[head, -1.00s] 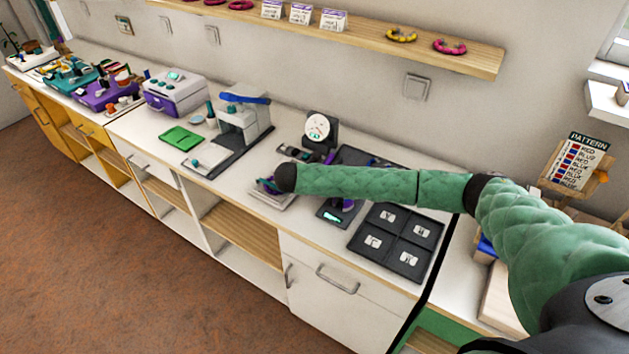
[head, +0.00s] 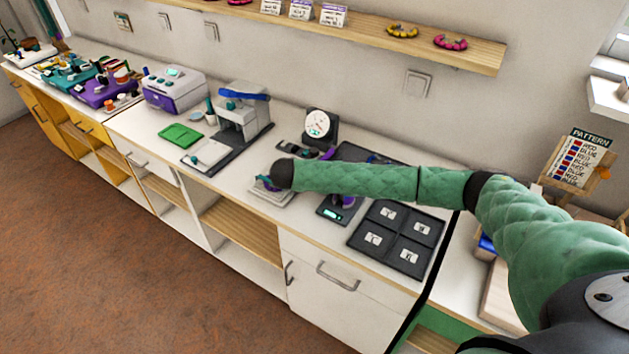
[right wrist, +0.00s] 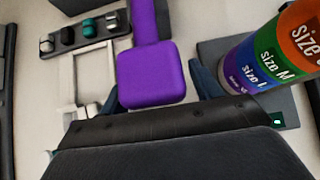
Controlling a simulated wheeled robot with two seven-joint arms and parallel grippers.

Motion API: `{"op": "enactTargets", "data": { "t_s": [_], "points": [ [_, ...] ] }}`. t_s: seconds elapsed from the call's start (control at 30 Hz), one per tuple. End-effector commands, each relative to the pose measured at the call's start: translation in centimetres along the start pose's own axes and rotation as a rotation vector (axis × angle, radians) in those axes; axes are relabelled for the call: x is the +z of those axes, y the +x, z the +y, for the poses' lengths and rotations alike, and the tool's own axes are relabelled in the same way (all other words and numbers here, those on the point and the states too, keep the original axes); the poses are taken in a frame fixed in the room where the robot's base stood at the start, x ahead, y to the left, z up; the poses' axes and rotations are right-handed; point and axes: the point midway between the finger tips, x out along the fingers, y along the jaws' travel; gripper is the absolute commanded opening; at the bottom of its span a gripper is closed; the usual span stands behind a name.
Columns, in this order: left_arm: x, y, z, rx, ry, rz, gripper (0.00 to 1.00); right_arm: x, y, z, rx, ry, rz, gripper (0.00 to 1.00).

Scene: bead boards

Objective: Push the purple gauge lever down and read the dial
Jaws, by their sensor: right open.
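The gauge (head: 318,124) has a round white dial on a dark stand at the back of the counter; its reading is too small to make out. Its purple lever (right wrist: 150,75) fills the middle of the right wrist view, with a broad square end. In the head view a bit of the purple lever (head: 328,154) shows just below the dial. My right gripper (right wrist: 155,92) is open, one finger on each side of the lever's end; I cannot tell whether it touches. In the head view my arm mostly hides this gripper. My left gripper is not in view.
A banded size cone (right wrist: 265,55) stands close to the right finger. A dark strip with several knobs (right wrist: 85,32) lies to the left. A four-part dark tray (head: 398,238) and a small scale (head: 333,213) are near my arm. A press (head: 240,118) stands further left.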

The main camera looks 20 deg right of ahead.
Motion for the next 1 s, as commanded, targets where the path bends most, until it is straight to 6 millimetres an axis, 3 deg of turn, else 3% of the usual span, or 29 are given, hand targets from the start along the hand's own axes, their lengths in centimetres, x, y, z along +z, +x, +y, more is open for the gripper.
{"op": "enactTargets", "data": {
  "t_s": [0.2,0.4,1.0],
  "points": [
    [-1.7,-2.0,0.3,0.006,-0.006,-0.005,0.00,-0.5,-3.5,0.1,0.005,-0.003,0.002,0.64],
    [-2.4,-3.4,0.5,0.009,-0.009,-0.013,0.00,-0.4,-5.7,0.1,0.004,-0.003,0.002,0.64],
    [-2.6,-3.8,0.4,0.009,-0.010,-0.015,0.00,-0.4,-6.3,0.1,0.004,-0.004,0.002,0.64]
  ]
}}
